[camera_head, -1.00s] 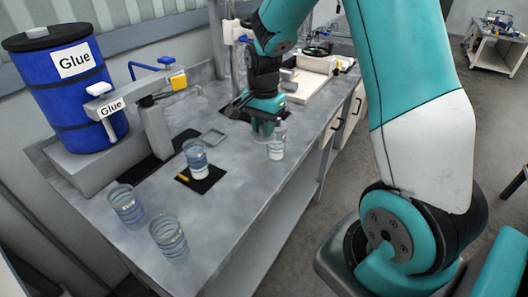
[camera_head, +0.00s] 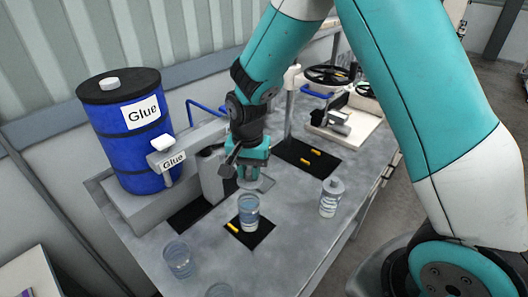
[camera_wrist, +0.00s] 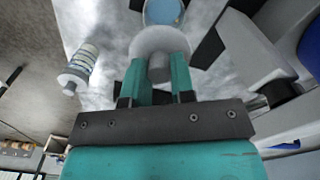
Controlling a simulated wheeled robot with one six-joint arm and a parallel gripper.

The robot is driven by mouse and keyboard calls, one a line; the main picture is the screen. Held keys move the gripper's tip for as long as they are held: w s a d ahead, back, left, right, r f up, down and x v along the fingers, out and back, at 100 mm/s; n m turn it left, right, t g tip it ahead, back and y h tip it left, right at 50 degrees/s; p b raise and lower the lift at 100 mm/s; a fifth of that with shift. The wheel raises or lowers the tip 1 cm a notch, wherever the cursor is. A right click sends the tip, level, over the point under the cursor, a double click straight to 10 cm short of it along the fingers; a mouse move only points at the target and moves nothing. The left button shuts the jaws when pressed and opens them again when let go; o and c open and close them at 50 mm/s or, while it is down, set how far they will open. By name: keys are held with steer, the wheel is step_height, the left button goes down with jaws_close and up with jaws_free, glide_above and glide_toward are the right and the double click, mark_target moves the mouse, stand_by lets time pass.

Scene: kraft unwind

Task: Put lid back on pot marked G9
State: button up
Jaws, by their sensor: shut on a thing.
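My gripper (camera_wrist: 160,75) is shut on the knob of a round pale lid (camera_wrist: 158,45), seen in the wrist view. In the head view my gripper (camera_head: 249,176) is above and slightly behind an open clear pot (camera_head: 249,210), which stands upright on a small black mat (camera_head: 256,238). In the wrist view a round rim with blue inside (camera_wrist: 163,12) shows just beyond the lid, partly covered by it. The lid looks apart from the pot, though the gap is hard to judge. No G9 marking is readable.
A lidded jar (camera_head: 331,197) stands right of the mat. A blue glue drum (camera_head: 132,150) and grey dispenser (camera_head: 178,158) are left. A yellow piece (camera_head: 232,227) lies on the mat.

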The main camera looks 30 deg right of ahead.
steer(key=shift+f, duration=0.2)
steer(key=shift+a+f+b, duration=0.2)
steer(key=shift+f+b, duration=0.3)
steer(key=shift+a+f+b, duration=0.2)
steer(key=shift+f+b, duration=1.8)
steer(key=shift+f, duration=0.55)
steer(key=shift+f, duration=0.15)
steer(key=o, duration=1.4)
steer(key=shift+o, duration=0.2)
steer(key=shift+p, duration=0.3)
steer(key=shift+r+p, duration=2.65)
steer(key=shift+r, duration=0.9)
